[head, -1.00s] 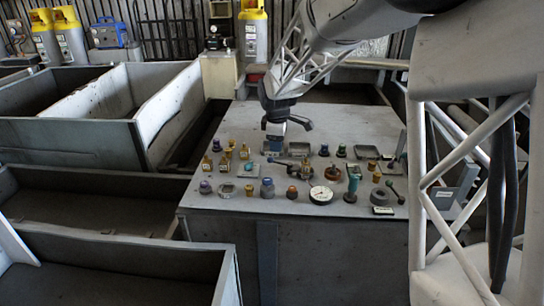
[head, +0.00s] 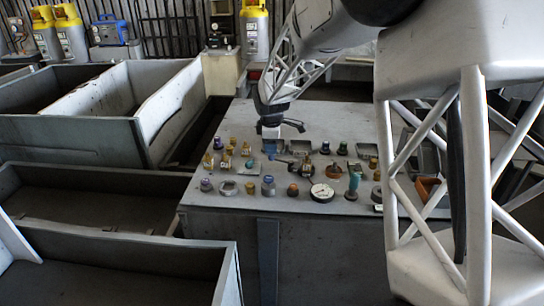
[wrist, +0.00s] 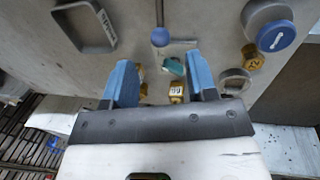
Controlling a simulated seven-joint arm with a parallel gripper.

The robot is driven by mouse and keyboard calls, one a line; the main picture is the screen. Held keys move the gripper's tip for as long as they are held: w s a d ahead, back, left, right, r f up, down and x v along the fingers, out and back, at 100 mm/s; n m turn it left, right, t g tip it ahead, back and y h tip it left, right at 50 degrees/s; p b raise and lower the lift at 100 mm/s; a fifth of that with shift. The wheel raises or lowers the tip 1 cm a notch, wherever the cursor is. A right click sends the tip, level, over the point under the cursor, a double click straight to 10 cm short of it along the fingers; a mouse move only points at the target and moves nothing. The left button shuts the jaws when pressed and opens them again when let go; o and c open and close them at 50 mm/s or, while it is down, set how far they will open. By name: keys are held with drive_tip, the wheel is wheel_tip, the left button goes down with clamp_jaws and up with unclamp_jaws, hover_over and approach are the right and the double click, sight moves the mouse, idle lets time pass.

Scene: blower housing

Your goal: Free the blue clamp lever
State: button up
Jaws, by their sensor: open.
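My gripper (wrist: 161,72) is open, its two blue fingers apart over the panel in the wrist view. In the head view my gripper (head: 270,146) is over the back left part of the panel. A blue ball on a grey stem (wrist: 160,37), perhaps the blue clamp lever, lies just beyond the fingertips beside a thin grey bracket. A small teal piece (wrist: 173,66) and a brass fitting (wrist: 177,93) show between the fingers. I see no contact with the fingers. In the head view I cannot pick out the blue lever with certainty.
A grey square frame (wrist: 85,25) is left of the fingers and a blue-capped knob (wrist: 275,36) is right. A dial gauge (head: 322,192) and a teal upright handle (head: 353,184) stand toward the panel's front. Grey open bins (head: 95,200) are at left.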

sight(272, 156)
drive_tip(key=shift+w+f, duration=0.2)
drive_tip(key=shift+f, duration=0.8)
drive_tip(key=shift+w+f, duration=0.2)
drive_tip(key=shift+f, duration=0.85)
drive_tip(key=shift+w+f, duration=0.2)
drive_tip(key=shift+f, duration=0.8)
clamp_jaws()
